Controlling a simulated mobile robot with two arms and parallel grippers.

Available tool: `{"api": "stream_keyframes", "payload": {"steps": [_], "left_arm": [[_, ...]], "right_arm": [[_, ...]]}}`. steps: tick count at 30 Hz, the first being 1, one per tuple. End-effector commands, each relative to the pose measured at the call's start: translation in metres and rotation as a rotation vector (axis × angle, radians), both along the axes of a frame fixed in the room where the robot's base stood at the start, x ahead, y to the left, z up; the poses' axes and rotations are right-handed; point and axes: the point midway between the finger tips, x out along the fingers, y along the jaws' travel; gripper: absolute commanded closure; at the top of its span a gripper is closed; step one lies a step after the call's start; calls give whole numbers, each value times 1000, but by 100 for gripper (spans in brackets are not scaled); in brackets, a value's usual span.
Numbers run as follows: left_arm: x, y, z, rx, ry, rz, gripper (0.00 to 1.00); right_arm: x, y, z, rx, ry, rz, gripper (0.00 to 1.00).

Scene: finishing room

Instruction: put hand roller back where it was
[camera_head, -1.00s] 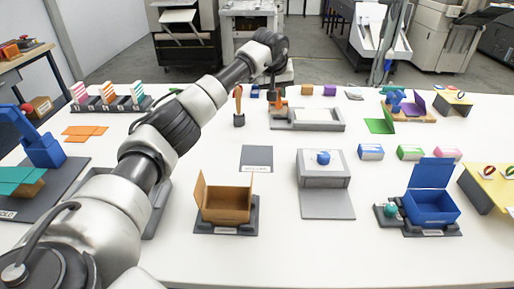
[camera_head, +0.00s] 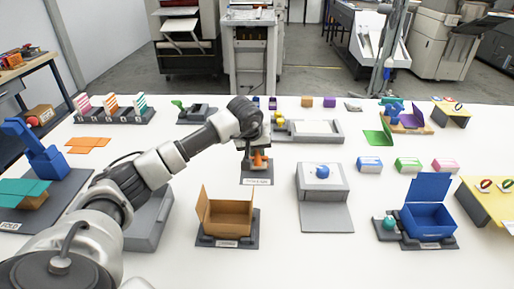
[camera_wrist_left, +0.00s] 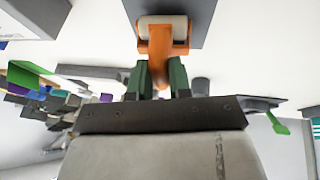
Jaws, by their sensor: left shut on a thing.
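The hand roller (camera_wrist_left: 163,36) has an orange frame and handle and a pale roller. In the left wrist view its handle is between the green fingers of my left gripper (camera_wrist_left: 163,78), which is shut on it. In the head view my left gripper (camera_head: 257,148) points down over a dark grey labelled mat (camera_head: 249,180), and the orange of the roller shows just under it. The mat also shows behind the roller in the left wrist view (camera_wrist_left: 205,12). I cannot tell whether the roller touches the mat. My right gripper is not in view.
An open brown box (camera_head: 226,212) stands in front of the mat. A grey box with a blue knob (camera_head: 321,184) is to the right, and a grey tray (camera_head: 318,138) is behind. White table is clear between them.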

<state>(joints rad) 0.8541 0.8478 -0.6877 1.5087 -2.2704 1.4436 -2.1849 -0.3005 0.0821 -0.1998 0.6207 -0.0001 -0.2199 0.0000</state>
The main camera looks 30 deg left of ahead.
Motion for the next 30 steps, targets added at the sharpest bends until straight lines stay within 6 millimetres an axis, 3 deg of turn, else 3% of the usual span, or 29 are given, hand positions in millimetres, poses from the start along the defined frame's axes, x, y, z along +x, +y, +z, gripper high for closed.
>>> {"api": "stream_keyframes", "payload": {"steps": [24,25,30], "left_arm": [[-1,0,-21,3,10,0,100],[-2,0,-22,3,13,0,78],[-1,0,-21,3,9,0,55]], "right_arm": [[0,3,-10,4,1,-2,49],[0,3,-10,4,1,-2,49],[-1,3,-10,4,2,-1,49]]}}
